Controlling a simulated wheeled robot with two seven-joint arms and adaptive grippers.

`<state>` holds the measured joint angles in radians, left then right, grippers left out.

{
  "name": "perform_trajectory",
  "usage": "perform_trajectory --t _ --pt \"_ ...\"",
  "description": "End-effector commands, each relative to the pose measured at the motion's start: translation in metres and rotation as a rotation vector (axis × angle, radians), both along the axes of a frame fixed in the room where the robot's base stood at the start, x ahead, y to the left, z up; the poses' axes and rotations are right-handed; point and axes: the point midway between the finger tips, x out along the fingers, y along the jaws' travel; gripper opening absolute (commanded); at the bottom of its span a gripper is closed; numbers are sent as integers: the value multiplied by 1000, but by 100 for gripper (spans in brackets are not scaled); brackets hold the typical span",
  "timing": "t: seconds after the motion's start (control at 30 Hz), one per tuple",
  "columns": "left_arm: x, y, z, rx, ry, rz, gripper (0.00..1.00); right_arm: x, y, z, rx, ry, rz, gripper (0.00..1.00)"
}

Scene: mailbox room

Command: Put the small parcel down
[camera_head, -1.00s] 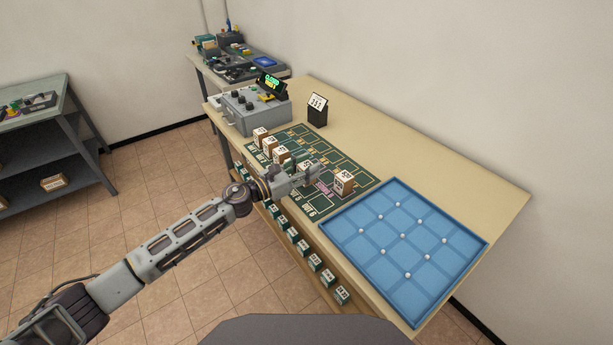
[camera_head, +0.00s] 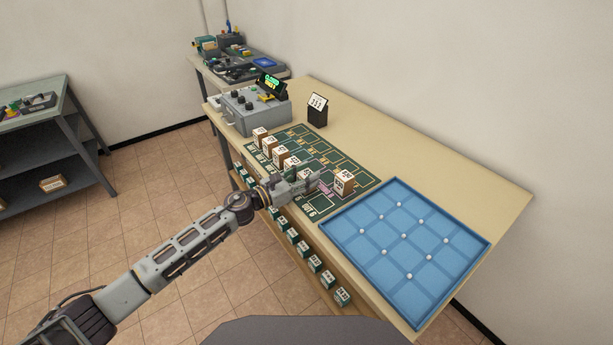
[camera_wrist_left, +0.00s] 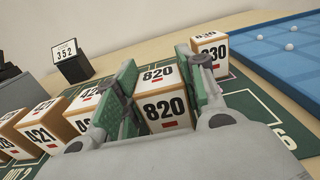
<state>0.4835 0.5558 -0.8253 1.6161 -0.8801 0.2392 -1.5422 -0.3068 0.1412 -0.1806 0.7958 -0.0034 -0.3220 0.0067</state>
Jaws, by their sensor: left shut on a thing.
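The small parcel (camera_wrist_left: 163,108) is a brown box with white faces marked 820. In the left wrist view it sits between the green pads of my left gripper (camera_wrist_left: 160,90), which is shut on it. In the head view my left gripper (camera_head: 310,182) is over the near side of the green mat (camera_head: 318,208) and mostly hides this parcel. I cannot tell whether its base touches the mat. A parcel marked 830 (camera_wrist_left: 210,47) stands just beyond it; it also shows in the head view (camera_head: 344,182). My right gripper is not in view.
Several parcels, including one marked 421 (camera_wrist_left: 42,130), stand in a row on the mat. A blue tray (camera_head: 350,238) with white balls lies on the right. A sign marked 352 (camera_head: 317,108) and a grey control box (camera_head: 255,112) stand behind.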

Motion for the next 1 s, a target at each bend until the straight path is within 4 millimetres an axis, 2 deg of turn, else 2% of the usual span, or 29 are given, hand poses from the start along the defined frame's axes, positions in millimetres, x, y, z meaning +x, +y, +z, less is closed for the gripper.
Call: perform_trajectory --t 0.03,0.1,0.23,0.63,0.8,1.0 --pt "0 0 0 0 0 0 42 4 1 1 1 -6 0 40" --pt "0 0 0 0 0 0 48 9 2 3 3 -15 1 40" --pt "0 0 0 0 0 0 48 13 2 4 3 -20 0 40" --pt "0 0 3 0 0 0 48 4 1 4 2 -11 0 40" --pt "-8 11 1 1 2 1 48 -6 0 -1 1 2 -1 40" --pt "-21 29 1 1 2 1 48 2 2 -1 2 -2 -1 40"
